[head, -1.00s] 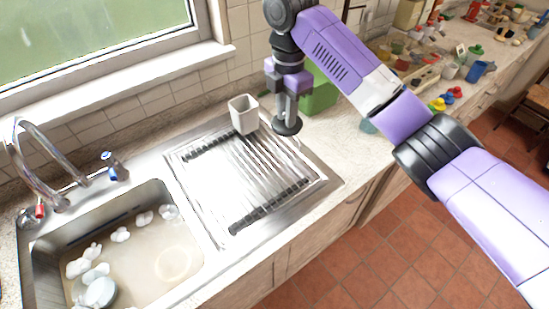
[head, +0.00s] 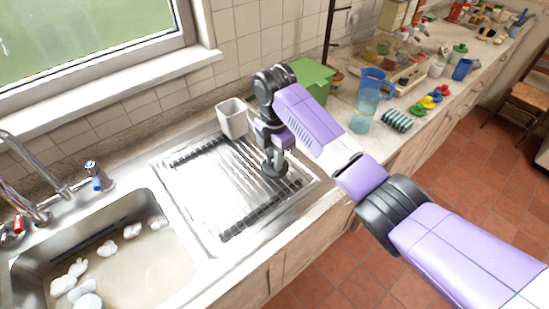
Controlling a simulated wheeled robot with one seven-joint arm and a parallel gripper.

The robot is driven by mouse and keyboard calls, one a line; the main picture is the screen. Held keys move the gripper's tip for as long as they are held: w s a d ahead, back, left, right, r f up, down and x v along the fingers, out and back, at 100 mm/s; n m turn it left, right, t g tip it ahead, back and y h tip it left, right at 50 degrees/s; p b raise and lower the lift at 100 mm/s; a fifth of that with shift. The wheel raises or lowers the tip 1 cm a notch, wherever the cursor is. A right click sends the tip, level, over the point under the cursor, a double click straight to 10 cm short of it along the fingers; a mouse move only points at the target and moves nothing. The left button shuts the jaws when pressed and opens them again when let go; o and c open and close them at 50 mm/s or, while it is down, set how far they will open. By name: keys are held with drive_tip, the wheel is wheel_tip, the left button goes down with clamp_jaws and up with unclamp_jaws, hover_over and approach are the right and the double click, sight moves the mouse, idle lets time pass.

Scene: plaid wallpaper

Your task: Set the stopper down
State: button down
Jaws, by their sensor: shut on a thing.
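The stopper (head: 275,168) is a dark round disc. My gripper (head: 272,153) points down and is shut on it from above. The stopper is over the right part of the metal draining rack (head: 215,200), close to its bars. I cannot tell whether it touches them. The fingertips are small and partly hidden by the gripper body.
A white cup-like holder (head: 232,118) stands at the rack's back edge, left of my gripper. The sink (head: 160,262) at left holds cloudy water and foam. A green box (head: 306,80), a blue jug (head: 370,92) and a striped cloth (head: 397,120) are on the counter. The rack's front is clear.

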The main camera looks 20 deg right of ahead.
drive_tip(key=shift+f, duration=0.3)
drive_tip(key=c, duration=1.3)
unclamp_jaws()
wheel_tip(320, 180, up, 11)
drive_tip(key=shift+d+f+p, duration=0.1)
drive_tip(key=shift+p, duration=0.2)
drive_tip(key=shift+r, duration=0.8)
